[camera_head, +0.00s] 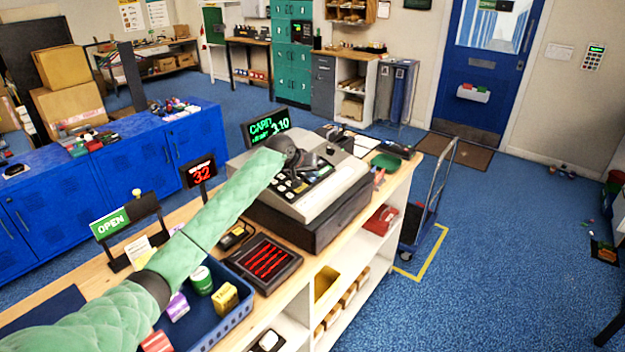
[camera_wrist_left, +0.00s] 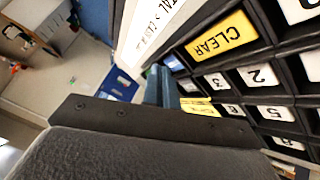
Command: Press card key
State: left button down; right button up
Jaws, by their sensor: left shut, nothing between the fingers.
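The grey and black cash register (camera_head: 305,195) stands on the counter, its keypad facing me. My left gripper (camera_head: 308,163), on the green-sleeved arm, is shut and empty over the keys. In the left wrist view the fingertips (camera_wrist_left: 158,85) are close to the keypad, beside a small blue key (camera_wrist_left: 174,63) and a yellow key (camera_wrist_left: 200,107). I cannot read a CARD label on any key; contact is unclear. The green display (camera_head: 268,125) reads CARD and 3.10.
A blue basket (camera_head: 240,310) with groceries sits under my left arm. A black tray with red strips (camera_head: 263,263), a red 32 sign (camera_head: 198,172) and an OPEN sign (camera_head: 110,223) stand nearby on the counter. A trolley (camera_head: 430,205) stands right of the counter beside open blue floor.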

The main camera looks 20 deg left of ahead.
aim_at(314, 181)
pick_arm(q)
jog(key=shift+r, duration=0.1)
jog(key=shift+s+d+r+p, duration=0.1)
jog(key=shift+d+r+p, duration=0.15)
jog(key=shift+r+p, duration=0.9)
jog(key=shift+s+d+r+p, duration=0.1)
jog(key=shift+d+r+p, duration=0.1)
jog(key=shift+r+p, duration=0.85)
jog(key=shift+r+b, duration=0.2)
jog(key=shift+b, duration=0.1)
